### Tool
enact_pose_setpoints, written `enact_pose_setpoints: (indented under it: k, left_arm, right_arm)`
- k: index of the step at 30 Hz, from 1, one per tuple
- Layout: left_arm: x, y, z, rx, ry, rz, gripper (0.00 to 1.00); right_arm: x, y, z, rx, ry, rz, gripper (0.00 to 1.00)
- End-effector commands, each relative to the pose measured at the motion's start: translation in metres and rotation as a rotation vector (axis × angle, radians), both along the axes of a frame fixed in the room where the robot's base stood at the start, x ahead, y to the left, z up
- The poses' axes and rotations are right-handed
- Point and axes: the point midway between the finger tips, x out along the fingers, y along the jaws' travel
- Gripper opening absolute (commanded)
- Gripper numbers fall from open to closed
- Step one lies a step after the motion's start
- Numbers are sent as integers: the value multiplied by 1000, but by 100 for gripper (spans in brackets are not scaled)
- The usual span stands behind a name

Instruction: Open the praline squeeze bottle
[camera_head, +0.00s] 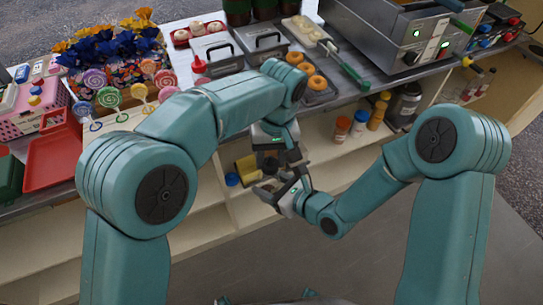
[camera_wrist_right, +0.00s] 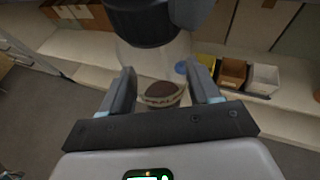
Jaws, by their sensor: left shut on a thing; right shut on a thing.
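The praline squeeze bottle (camera_wrist_right: 160,92) shows in the right wrist view between the fingers of my right gripper (camera_wrist_right: 163,85). It has a clear body, brown contents and a label. Above it is a wide dark cap (camera_wrist_right: 143,24), with a grey finger of my left gripper beside it. In the head view my left gripper (camera_head: 271,160) points down, just above my right gripper (camera_head: 284,187), and is shut at the bottle's top. My right gripper is shut on the body. The bottle is mostly hidden in the head view; whether cap and body still touch is unclear.
The counter behind holds lollipops (camera_head: 109,97), a red tray (camera_head: 50,158), doughnuts (camera_head: 305,68) and a steel appliance (camera_head: 405,35). The shelf below holds spice jars (camera_head: 360,122), a yellow box (camera_head: 246,168) and a blue-lidded jar (camera_head: 232,179). The floor in front is clear.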

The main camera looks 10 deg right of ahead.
Motion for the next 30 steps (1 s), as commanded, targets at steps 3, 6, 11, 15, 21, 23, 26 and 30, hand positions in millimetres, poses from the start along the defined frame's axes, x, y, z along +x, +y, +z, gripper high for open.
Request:
enact_pose_setpoints:
  k: [3, 6, 11, 15, 21, 23, 26, 30]
  left_arm:
    - [1, 0, 0, 5, -14, 296, 6]
    - [0, 0, 1, 11, -21, 497, 6]
    - [-1, 0, 1, 16, -23, 581, 6]
    - [0, 0, 1, 14, -24, 584, 6]
    - [0, 0, 1, 15, -23, 582, 6]
    - [0, 0, 1, 15, -23, 582, 6]
    - [0, 0, 1, 16, -23, 581, 6]
    - [0, 0, 3, 16, -23, 581, 6]
  right_arm:
    - [-1, 2, 1, 0, -3, 6, 48]
    - [-1, 1, 1, 0, -3, 6, 48]
    - [0, 1, 1, -1, -3, 4, 48]
    - [0, 1, 1, 0, -3, 3, 48]
    - [0, 1, 1, 0, -3, 2, 48]
    - [0, 0, 1, 0, -2, 2, 48]
    - [0, 0, 1, 0, -3, 1, 48]
    - [1, 0, 1, 0, -3, 1, 48]
